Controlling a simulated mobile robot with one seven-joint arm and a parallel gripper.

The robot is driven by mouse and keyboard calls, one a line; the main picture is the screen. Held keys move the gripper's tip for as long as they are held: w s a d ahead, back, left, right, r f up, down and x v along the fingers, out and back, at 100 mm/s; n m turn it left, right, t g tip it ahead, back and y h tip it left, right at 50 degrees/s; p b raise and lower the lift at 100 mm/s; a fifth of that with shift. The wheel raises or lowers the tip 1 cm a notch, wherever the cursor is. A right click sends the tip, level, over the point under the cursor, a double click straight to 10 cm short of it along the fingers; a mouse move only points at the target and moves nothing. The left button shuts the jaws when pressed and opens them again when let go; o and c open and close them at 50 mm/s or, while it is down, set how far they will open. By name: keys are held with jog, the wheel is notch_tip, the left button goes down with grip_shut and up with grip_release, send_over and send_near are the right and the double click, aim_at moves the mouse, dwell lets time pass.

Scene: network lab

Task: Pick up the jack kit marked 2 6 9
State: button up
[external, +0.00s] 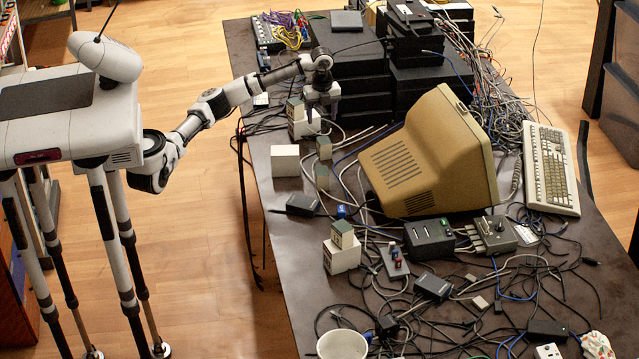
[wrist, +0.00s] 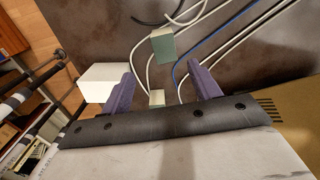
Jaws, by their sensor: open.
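Several small jack kits with grey-green faces stand on the dark table. In the external view one (external: 295,108) sits on a white block at the gripper's left, two more (external: 324,147) (external: 321,176) stand in front of it, and another (external: 342,235) sits on a white block nearer the front. No 2 6 9 marking is readable. My gripper (external: 322,108) is open and empty, pointing down over the table's left side. In the wrist view, my gripper's purple fingers (wrist: 163,84) are apart; a green-faced kit (wrist: 163,48) lies beyond them, and a small pale box (wrist: 157,97) shows between them, partly hidden.
A white block (external: 285,161) stands near the table's left edge. A beige monitor (external: 430,155) fills the middle, with stacked black boxes (external: 350,75) behind my gripper. Cables lie around the kits. A white cup (external: 342,344) stands at the front.

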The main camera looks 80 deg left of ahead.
aim_at(324, 140)
notch_tip(324, 140, down, 8)
jog(key=shift+r+p, duration=0.25)
jog(key=shift+p, duration=0.05)
jog(key=shift+w+f+p, duration=0.2)
jog(key=shift+f+p, duration=0.1)
jog(key=shift+f, duration=1)
jog(key=shift+w+f+p, duration=0.15)
jog(key=shift+f+p, duration=0.15)
jog(key=shift+f, duration=0.95)
jog(key=c, duration=1.1)
